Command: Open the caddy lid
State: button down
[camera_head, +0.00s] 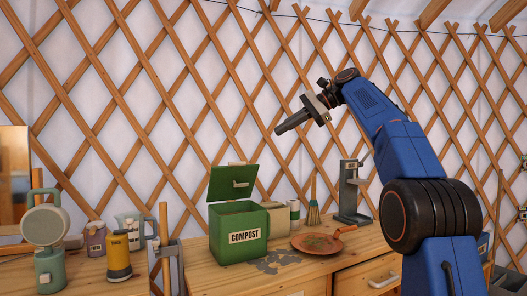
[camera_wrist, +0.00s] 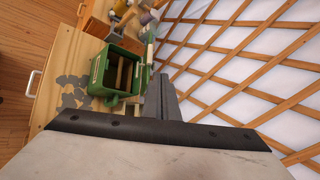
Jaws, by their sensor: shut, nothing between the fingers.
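The green compost caddy (camera_head: 238,236) stands on the wooden counter with a "COMPOST" label on its front. Its lid (camera_head: 233,182) is raised, tilted up at the back, with a small pale handle on it. The caddy also shows in the wrist view (camera_wrist: 101,77), seen from above with its opening uncovered. My gripper (camera_head: 279,130) is shut and empty. It is in the air above and to the right of the caddy, apart from the lid. The gripper fingers (camera_wrist: 161,97) also show in the wrist view.
A terracotta plate (camera_head: 322,243) lies right of the caddy. A grey stand (camera_head: 351,190) and a small broom (camera_head: 313,208) are behind it. A yellow canister (camera_head: 119,256) and a green device (camera_head: 46,235) stand left. The lattice wall (camera_head: 150,110) rises behind.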

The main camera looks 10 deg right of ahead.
jog(key=w+a+f+m+t+h, duration=0.25)
jog(key=w+f+m+t, duration=0.2)
jog(key=w, duration=0.25)
jog(key=n+t+h, duration=0.2)
jog(key=t, duration=1.1)
send_near(239, 165)
jog(key=x, duration=0.6)
jog(key=shift+w+r, duration=0.1)
jog(key=shift+w, duration=0.1)
jog(key=shift+r+g, duration=0.15)
jog(key=shift+g, duration=0.1)
